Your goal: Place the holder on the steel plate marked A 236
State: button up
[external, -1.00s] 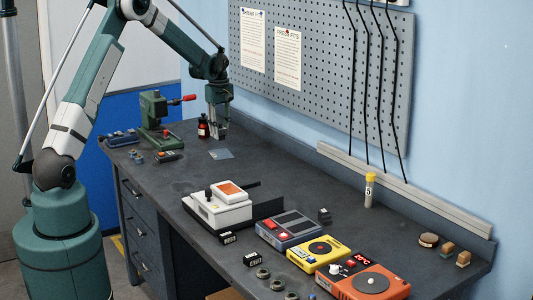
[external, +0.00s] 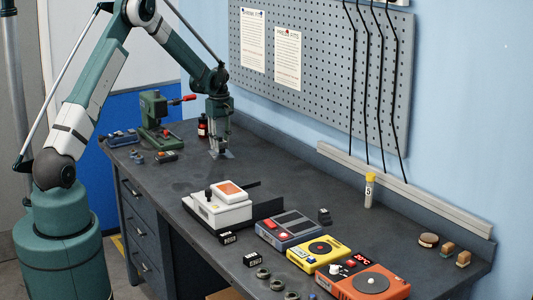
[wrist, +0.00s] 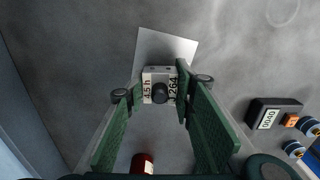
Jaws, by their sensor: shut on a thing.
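The holder (wrist: 159,72) is a small pale block with a dark round knob on top; its labels look like "4.5 h" and "264". My gripper (wrist: 162,90) is shut on it, a green finger at each side. A thin bright steel plate (wrist: 167,44) lies on the bench under the holder and shows beyond its far side; I can read no marking on it. In the external view my gripper (external: 219,149) is low over the plate (external: 229,155), which it partly hides. I cannot tell whether the holder touches the plate.
A dark block labelled 0040 (wrist: 272,113) lies right of the plate in the wrist view. A red-brown bottle (external: 203,127) and a green press (external: 156,120) stand near my gripper. A white device (external: 218,208) stands further forward; the bench between is clear.

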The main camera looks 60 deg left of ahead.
aim_at(221, 137)
jog(key=shift+f, duration=0.2)
jog(key=shift+f, duration=0.2)
jog(key=o, duration=1.1)
jog(key=shift+r, duration=0.25)
notch_tip(221, 137, up, 12)
jog(key=shift+f, duration=0.1)
dwell(0.5)
jog(key=shift+d, duration=0.1)
